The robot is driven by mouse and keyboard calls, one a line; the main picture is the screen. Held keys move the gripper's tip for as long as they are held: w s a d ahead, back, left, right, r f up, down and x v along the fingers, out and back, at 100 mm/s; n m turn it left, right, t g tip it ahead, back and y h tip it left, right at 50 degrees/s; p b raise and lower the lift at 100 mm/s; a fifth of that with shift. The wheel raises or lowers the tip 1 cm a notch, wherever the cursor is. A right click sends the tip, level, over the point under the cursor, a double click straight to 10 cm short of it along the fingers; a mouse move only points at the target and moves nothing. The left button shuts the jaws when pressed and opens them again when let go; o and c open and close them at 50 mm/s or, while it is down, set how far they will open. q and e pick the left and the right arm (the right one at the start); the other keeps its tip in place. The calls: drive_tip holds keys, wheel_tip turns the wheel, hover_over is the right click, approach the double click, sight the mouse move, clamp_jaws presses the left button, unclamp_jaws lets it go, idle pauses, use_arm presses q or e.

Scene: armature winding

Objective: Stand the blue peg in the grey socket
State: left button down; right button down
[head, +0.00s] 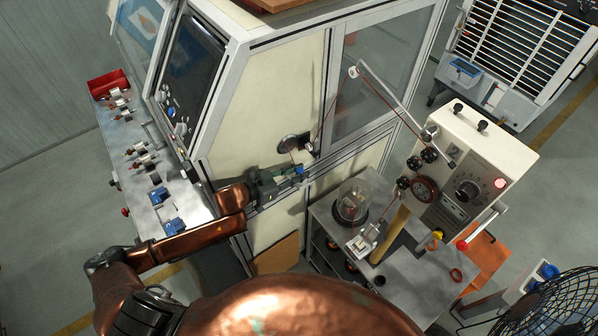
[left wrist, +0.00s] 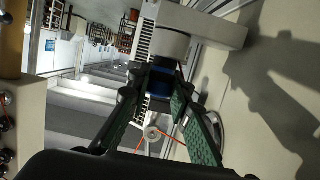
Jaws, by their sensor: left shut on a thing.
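My left gripper (head: 288,177) is beside the pale cabinet wall, shut on the blue peg (head: 299,170). In the left wrist view the gripper (left wrist: 160,98) has its green-padded fingers on either side of the dark blue peg (left wrist: 158,82). Just beyond the peg is a pale grey round part (left wrist: 165,46) on a block, which looks like the grey socket. In the left wrist view the peg's far end lines up with this part. I cannot tell whether it is inside, touching or just short of it. My right gripper is not in view.
The cabinet wall (head: 258,125) is close to the gripper. A dark round spindle plate (head: 293,142) is just above it. A winding machine (head: 465,175) with a slanted arm (head: 388,92) stands at the right, and a glass dome (head: 352,200) stands on the bench.

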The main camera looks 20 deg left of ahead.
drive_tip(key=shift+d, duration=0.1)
use_arm(q)
drive_tip(key=c, duration=1.7)
unclamp_jaws()
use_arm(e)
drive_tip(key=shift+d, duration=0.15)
use_arm(q)
drive_tip(key=v, duration=1.2)
drive_tip(key=shift+s+f, duration=0.1)
